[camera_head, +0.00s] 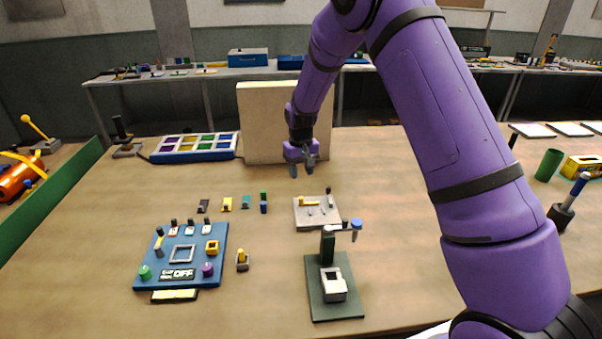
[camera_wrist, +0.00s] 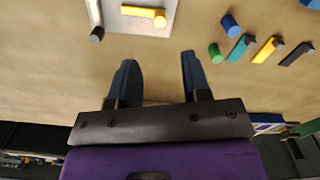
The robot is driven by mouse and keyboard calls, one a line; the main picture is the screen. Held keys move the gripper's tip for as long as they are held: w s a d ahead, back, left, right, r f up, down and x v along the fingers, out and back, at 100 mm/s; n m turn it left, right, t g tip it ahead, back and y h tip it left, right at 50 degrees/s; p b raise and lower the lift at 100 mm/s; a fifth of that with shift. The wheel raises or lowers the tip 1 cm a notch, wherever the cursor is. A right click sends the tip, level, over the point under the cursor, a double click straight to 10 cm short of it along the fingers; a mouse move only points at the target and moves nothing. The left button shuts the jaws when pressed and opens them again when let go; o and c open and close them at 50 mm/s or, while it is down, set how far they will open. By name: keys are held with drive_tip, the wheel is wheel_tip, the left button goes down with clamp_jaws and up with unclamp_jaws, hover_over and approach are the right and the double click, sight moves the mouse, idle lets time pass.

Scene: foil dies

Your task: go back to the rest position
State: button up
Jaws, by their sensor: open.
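My gripper (camera_head: 302,168) hangs above the wooden table (camera_head: 400,290), in front of a cream upright panel (camera_head: 262,105). In the wrist view its two dark blue fingers (camera_wrist: 158,80) stand apart with nothing between them. My purple arm reaches in from the right of the head view and bends down to the gripper.
A grey plate (camera_head: 300,217) with a yellow bar stands nearest the gripper. Small colored dies (camera_head: 226,204) lie left of it. A blue board (camera_head: 150,270), a green-based press (camera_head: 315,304) and a blue tray (camera_head: 172,158) also stand on the table.

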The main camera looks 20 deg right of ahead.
drive_tip(key=shift+r, duration=0.1)
drive_tip(key=s+d+r+t, duration=0.1)
drive_tip(key=s+d+r, duration=0.1)
drive_tip(key=s+r, duration=0.9)
drive_tip(key=s+d+r+t, duration=0.2)
drive_tip(key=s+r, duration=0.5)
drive_tip(key=r, duration=0.7)
drive_tip(key=s+d+r+t, duration=0.1)
drive_tip(key=s+r, duration=0.1)
drive_tip(key=s, duration=1)
drive_tip(key=s+d+r+m+t, duration=0.1)
drive_tip(key=s+d+r, duration=0.1)
drive_tip(key=s, duration=1)
drive_tip(key=shift+r, duration=0.55)
